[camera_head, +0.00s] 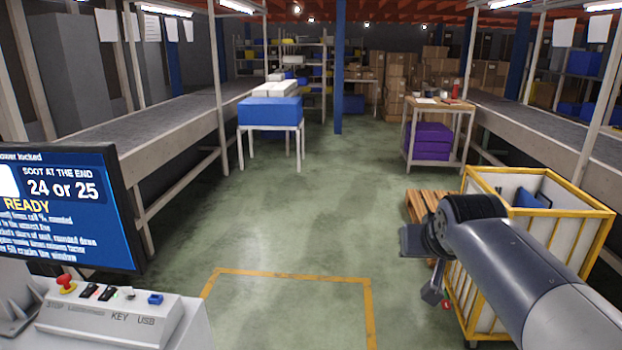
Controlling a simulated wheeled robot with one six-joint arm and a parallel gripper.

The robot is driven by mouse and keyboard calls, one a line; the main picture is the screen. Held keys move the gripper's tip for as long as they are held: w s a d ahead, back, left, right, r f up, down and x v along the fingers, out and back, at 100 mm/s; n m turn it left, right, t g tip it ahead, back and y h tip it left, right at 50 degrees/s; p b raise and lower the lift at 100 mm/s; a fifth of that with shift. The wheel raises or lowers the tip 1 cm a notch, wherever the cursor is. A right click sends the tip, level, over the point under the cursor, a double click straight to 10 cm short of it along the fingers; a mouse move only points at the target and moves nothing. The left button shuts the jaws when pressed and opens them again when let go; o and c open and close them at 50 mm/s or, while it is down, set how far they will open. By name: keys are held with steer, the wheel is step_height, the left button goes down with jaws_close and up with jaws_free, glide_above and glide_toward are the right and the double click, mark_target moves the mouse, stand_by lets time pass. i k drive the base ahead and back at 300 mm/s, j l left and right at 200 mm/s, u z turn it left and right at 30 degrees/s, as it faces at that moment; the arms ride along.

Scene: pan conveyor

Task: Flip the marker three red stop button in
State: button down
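A red mushroom-shaped stop button (66,281) on a yellow base stands at the left end of a grey control box (110,318), at the lower left. The printing below it reads STOP. I see no marker number beside it. My gripper (432,294) is at the right, at the end of my grey arm, far from the button and the box. It is small and partly turned away, so its finger opening is not clear.
The box also carries black switches (98,293) and a blue USB piece (155,299). A monitor (70,210) stands behind it. A yellow-framed cart (540,180) and wooden pallet (425,203) are near my arm. The floor between arm and box is clear.

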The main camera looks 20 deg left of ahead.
mark_target(65, 279)
steer(key=i+j+u, duration=0.1)
steer(key=i+u, duration=0.4)
steer(key=i+l+u, duration=0.1)
steer(key=i+u, duration=0.35)
steer(key=i+l+u, duration=0.25)
steer(key=i+u, duration=0.45)
steer(key=u, duration=0.2)
steer(key=i+j+u, duration=0.1)
steer(key=u, duration=0.25)
steer(key=i+u, duration=0.25)
steer(key=u, duration=0.15)
steer(key=i+l+u, duration=0.15)
steer(key=u, duration=0.2)
